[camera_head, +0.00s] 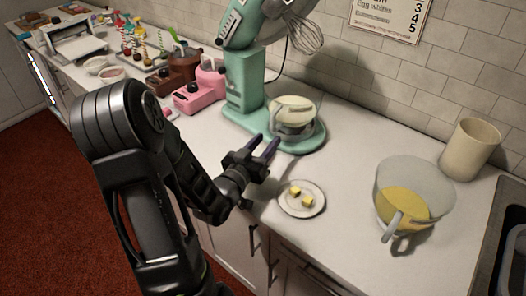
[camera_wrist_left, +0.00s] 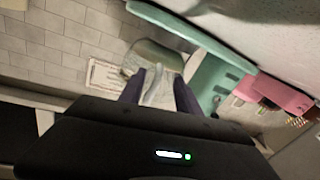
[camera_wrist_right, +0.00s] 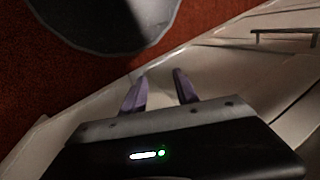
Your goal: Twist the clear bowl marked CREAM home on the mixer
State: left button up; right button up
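The teal mixer (camera_head: 246,82) stands on the counter with its head tilted up and its whisk (camera_head: 302,33) raised. A clear bowl with pale contents (camera_head: 293,112) sits on the mixer's base; no CREAM marking is readable. My left gripper (camera_head: 264,145) is open just in front of this bowl. In the left wrist view the bowl (camera_wrist_left: 155,56) is ahead, and its pale handle (camera_wrist_left: 153,88) appears between the spread fingers (camera_wrist_left: 160,92); contact cannot be told. My right gripper (camera_wrist_right: 158,90) is open and empty, low by the cabinet fronts, and outside the head view.
A plate (camera_head: 302,210) with yellow pieces lies in front of the mixer. A second clear bowl (camera_head: 424,178) with yellow contents stands at right, beside a beige canister (camera_head: 470,149). Pink (camera_head: 200,93) and brown (camera_head: 176,75) appliances stand left of the mixer.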

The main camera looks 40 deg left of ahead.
aim_at(276, 130)
pick_arm(q)
jog(key=shift+b+x, duration=0.75)
jog(key=shift+b, duration=0.15)
jog(key=p+x, duration=0.1)
jog(key=x, duration=0.3)
jog(key=shift+p, duration=0.35)
jog(key=shift+w, duration=0.4)
pick_arm(e)
jog(key=shift+w+f, duration=0.1)
jog(key=shift+f, duration=0.4)
pick_arm(q)
grip_shut()
